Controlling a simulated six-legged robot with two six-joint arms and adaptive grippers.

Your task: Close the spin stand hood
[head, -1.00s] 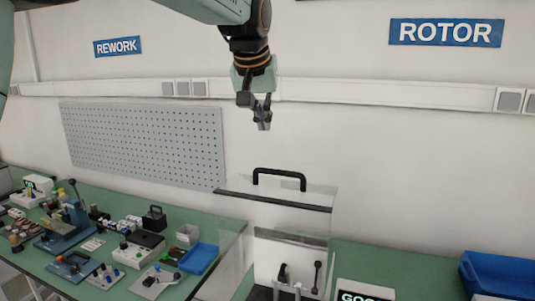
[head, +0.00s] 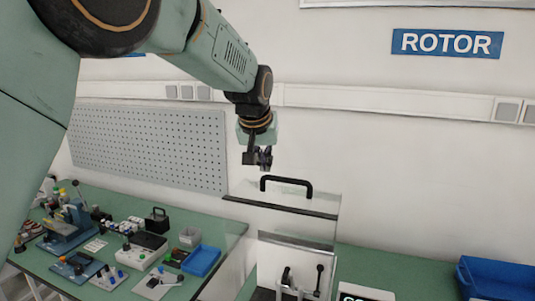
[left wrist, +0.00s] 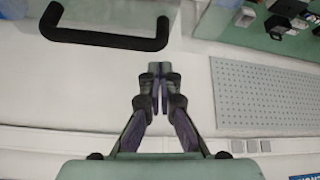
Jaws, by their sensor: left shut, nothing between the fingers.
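The spin stand hood (head: 330,225) is a clear box with a dark front edge, standing raised above the green bench in the head view. Its black handle (head: 287,180) is on top; it also shows large at the upper left of the left wrist view (left wrist: 105,38). My left gripper (head: 264,166) points down just above and to the left of the handle, shut and empty. In the left wrist view its fingertips (left wrist: 160,68) are together, apart from the handle. My right gripper is in neither view.
Below the hood are a white panel and small black levers (head: 319,280). A blue bin (head: 497,277) stands on the right. Blue tray (head: 201,260) and several tools and parts crowd the bench on the left. A perforated board (head: 150,145) hangs on the wall.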

